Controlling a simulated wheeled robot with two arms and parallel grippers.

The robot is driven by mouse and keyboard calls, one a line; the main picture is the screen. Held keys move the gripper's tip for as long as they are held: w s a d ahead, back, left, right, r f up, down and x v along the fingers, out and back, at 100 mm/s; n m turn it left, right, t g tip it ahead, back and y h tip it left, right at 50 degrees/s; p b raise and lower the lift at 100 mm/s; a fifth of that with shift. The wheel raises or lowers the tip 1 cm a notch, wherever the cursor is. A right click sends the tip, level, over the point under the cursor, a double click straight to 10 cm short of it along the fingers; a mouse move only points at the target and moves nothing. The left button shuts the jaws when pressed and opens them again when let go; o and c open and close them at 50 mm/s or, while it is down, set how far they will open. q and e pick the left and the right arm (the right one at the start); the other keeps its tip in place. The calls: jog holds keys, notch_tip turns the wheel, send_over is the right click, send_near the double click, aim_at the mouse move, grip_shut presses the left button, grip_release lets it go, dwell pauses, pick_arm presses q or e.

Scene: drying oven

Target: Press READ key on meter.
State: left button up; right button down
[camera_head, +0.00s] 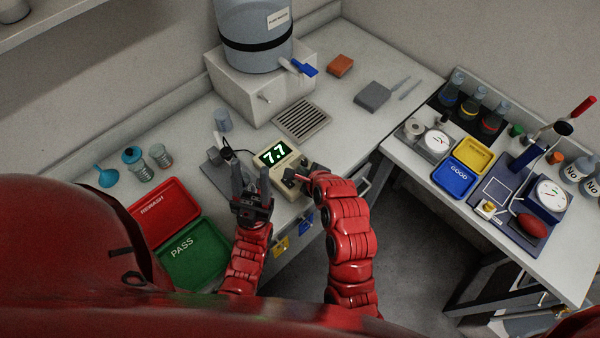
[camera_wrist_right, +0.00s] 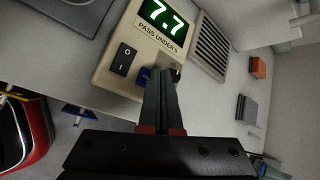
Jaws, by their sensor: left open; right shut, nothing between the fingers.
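The meter is a beige box with a green lit display (camera_head: 273,153) reading 7.7. In the right wrist view the display (camera_wrist_right: 163,16) stands above the words "PASS UNDER 5". A black rocker switch (camera_wrist_right: 123,59) and a blue key (camera_wrist_right: 143,76) are on its face. The blue key is partly hidden by my fingers and its label cannot be read. My right gripper (camera_head: 291,175) is shut and empty, its tips at the meter's front beside the blue key; contact cannot be told. My left gripper (camera_head: 251,180) is open and empty, upright left of the meter.
A red REWASH tray (camera_head: 163,211) and green PASS tray (camera_head: 222,258) lie left of my left gripper. A grey grate (camera_head: 301,119) and a white stand with a blue-grey water tank (camera_head: 252,62) are behind the meter. A second table with blue and yellow trays stands right.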

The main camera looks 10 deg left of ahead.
jog(key=shift+r, duration=0.25)
notch_tip(320, 180, up, 5)
jog(key=p, duration=0.3)
dwell(0.4)
jog(key=shift+f, duration=0.1)
dwell(0.6)
